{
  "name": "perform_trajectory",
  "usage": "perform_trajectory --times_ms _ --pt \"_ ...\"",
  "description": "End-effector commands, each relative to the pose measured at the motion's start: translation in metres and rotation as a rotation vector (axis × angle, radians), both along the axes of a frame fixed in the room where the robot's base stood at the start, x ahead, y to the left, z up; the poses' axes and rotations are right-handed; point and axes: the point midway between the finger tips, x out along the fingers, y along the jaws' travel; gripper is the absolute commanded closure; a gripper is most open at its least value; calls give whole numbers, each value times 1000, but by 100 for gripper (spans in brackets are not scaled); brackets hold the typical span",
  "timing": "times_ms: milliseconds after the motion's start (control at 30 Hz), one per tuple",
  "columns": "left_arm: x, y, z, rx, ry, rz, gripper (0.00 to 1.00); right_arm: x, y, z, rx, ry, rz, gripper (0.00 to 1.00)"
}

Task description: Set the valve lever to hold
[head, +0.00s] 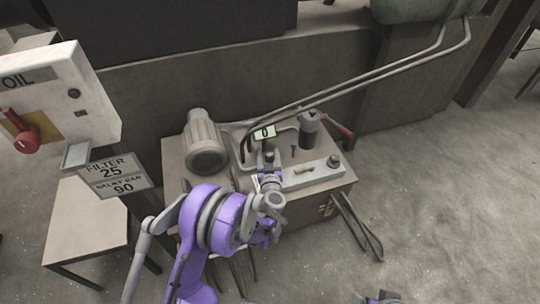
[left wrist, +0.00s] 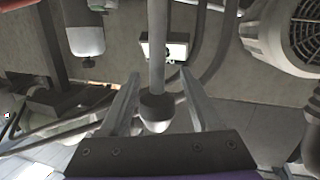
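The valve lever shows in the left wrist view as a pale grey rod with a dark round knob (left wrist: 155,112). It runs down from the top of that picture. My left gripper (left wrist: 162,95) is open, with one finger on each side of the rod and knob and visible gaps to both. In the head view my left gripper (head: 268,178) is at the front of the power unit's top, and its wrist hides much of the lever. A small display (head: 264,132) reading 0 stands behind it; it also shows in the left wrist view (left wrist: 177,50). Any position marks are unreadable.
A ribbed motor (head: 205,140) stands left of the gripper. A dark cylinder (head: 309,130) and a red handle (head: 340,128) are to the right. Long pipes (head: 380,66) rise behind. A white OIL panel (head: 75,95) is at left. A purple-grey part of mine shows at the bottom edge.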

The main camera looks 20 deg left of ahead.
Motion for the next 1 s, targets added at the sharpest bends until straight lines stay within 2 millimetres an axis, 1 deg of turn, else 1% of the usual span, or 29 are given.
perform_trajectory --times_ms 333,433,567,800,900,1000 --pt "-1 -3 1 1 0 -5 25 0 0 0 0 0 0 24" --pt "-7 -6 2 1 0 -6 25 0 0 2 0 0 0 24" --pt "-26 -12 6 0 -1 -6 25 -1 0 5 0 -1 0 24" --pt "-72 -27 12 1 0 -6 25 -2 0 10 0 -2 0 24" --pt "-87 -32 13 1 0 -5 25 -2 0 11 0 -2 0 24" --pt "-96 -35 14 1 0 -4 25 -2 0 12 0 -3 0 24"
